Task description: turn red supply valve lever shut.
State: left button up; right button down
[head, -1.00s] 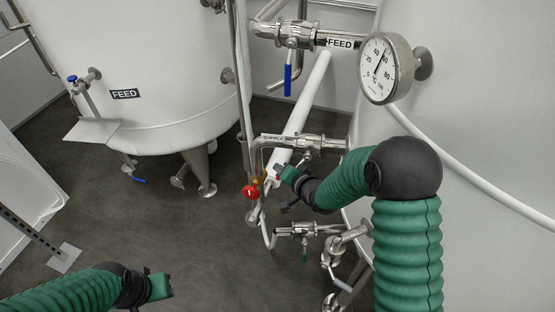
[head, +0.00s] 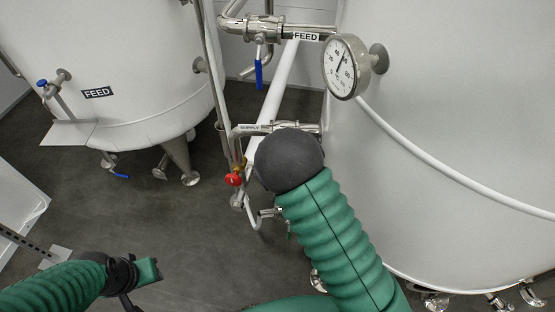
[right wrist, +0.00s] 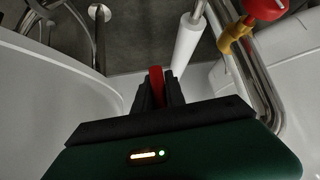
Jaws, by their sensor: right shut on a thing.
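The red lever (right wrist: 156,78) shows in the right wrist view as a narrow red strip between the dark fingers of my right gripper (right wrist: 157,90), which is shut on it. In the head view my right arm's black joint hides that gripper and the lever. The pipe marked SUPPLY (head: 263,128) runs just behind this joint, toward the right tank. My left gripper (head: 150,272) is low at the left in the head view, away from the valves; its jaw opening cannot be made out.
A round red knob (head: 234,179) is beside the supply pipe; it also shows in the right wrist view (right wrist: 264,7) on a yellow stem. The FEED valve's blue handle (head: 259,75) hangs above. A dial gauge (head: 347,67) juts from the right tank (head: 450,130). Open floor (head: 190,235) lies left.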

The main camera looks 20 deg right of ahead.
jog(key=shift+s+d+f, duration=0.1)
jog(key=shift+s+f, duration=0.3)
jog(key=c, duration=1.4)
grip_release()
jog(key=shift+w, duration=0.1)
jog(key=shift+c, duration=0.2)
jog(key=shift+o, duration=0.3)
jog(key=shift+w+r, duration=0.1)
jog(key=shift+r, duration=0.05)
jog(key=shift+d, duration=0.1)
jog(key=p+v, duration=1.3)
jog(key=v, duration=0.3)
jog(key=shift+a+r, duration=0.3)
jog(key=shift+a, duration=0.15)
